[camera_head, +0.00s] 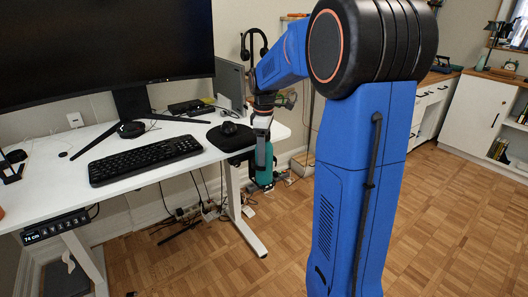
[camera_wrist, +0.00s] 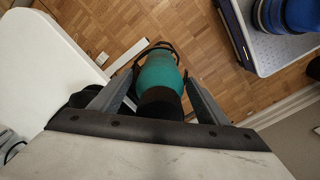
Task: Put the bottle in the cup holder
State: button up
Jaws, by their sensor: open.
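The teal bottle (camera_head: 264,165) with a dark top hangs upright beside the right end of the desk, above the floor. In the wrist view the bottle (camera_wrist: 160,72) points away from me, its dark cap nearest. My gripper (camera_head: 263,128) is above it in the head view. In the wrist view my gripper (camera_wrist: 158,84) is open, with one finger on each side of the bottle. A thin dark loop (camera_wrist: 157,47) shows around the bottle's far part and looks like the cup holder. The holder's mount is mostly hidden.
The white desk (camera_head: 145,165) carries a monitor (camera_head: 100,45), a keyboard (camera_head: 145,158) and a mouse (camera_head: 229,128) on a dark pad near the bottle. A headphone stand (camera_head: 252,48) is behind. Cables lie under the desk. The wooden floor (camera_head: 440,230) at right is clear.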

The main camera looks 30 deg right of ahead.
notch_tip(320, 180, up, 12)
jog(key=shift+f, duration=0.1)
jog(key=shift+s+a, duration=0.15)
jog(key=s+a+f+m+t, duration=0.1)
jog(key=s+a+m, duration=0.1)
jog(key=s+a, duration=0.45)
jog(key=s+a+f+m+t, duration=0.1)
jog(key=s+a+m+t, duration=0.2)
jog(key=s, duration=0.7)
jog(key=s+a+f+m, duration=0.4)
jog(key=s+a+f, duration=0.2)
jog(key=s+f, duration=0.3)
jog(key=shift+s+t, duration=0.4)
jog(key=shift+s, duration=1.85)
